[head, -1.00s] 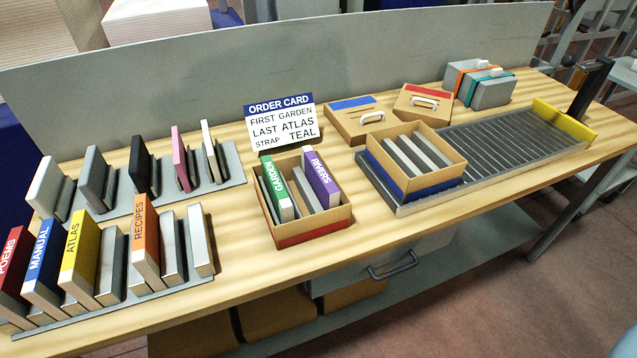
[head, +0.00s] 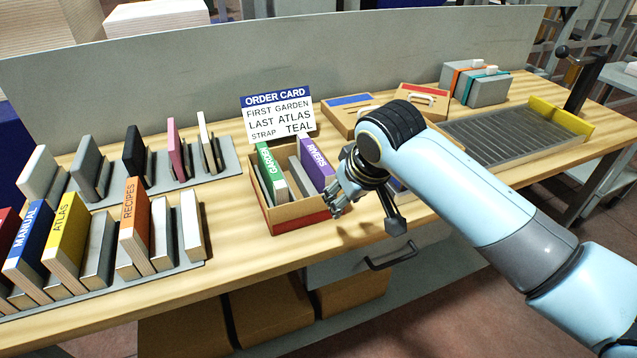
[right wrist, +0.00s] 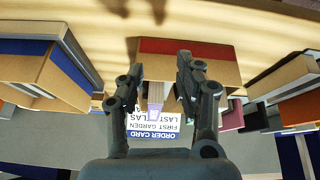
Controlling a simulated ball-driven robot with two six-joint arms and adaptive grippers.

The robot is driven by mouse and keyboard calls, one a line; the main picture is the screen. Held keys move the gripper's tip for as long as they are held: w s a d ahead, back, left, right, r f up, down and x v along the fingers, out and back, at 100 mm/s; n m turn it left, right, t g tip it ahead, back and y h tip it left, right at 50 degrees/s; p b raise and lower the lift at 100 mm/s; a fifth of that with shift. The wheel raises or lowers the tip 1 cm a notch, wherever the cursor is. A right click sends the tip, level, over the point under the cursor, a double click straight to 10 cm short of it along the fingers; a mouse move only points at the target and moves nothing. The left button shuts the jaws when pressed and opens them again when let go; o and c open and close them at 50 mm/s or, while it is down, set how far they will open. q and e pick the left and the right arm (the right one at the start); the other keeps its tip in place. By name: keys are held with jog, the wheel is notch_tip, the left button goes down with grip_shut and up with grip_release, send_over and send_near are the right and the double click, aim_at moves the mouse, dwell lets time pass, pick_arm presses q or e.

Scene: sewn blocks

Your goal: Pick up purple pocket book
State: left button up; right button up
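The purple pocket book (head: 317,165), lettered RIVERS, stands in the right part of a cardboard box with a red front band (head: 301,226). My right gripper (head: 338,196) is over the box's right front side, close to the purple book and partly covering that side. In the right wrist view its two fingers (right wrist: 161,62) are spread apart with nothing held between them, and the red-banded box (right wrist: 215,53) lies beyond them. Whether a finger touches the book cannot be told. My left gripper is not in view.
A green GARDEN book (head: 271,172) stands in the same box, with grey dividers between. An order card (head: 278,117) stands behind it. Racks of books fill the left.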

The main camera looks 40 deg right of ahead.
jog(key=m+t, duration=0.1)
send_near(316, 154)
jog(key=shift+f, duration=0.7)
jog(key=shift+w+d+m, duration=0.15)
jog(key=shift+w+m, duration=0.1)
jog(key=shift+m, duration=0.05)
jog(key=x, duration=1)
jog(key=shift+w, duration=0.15)
jog(key=shift+c, duration=0.3)
grip_shut()
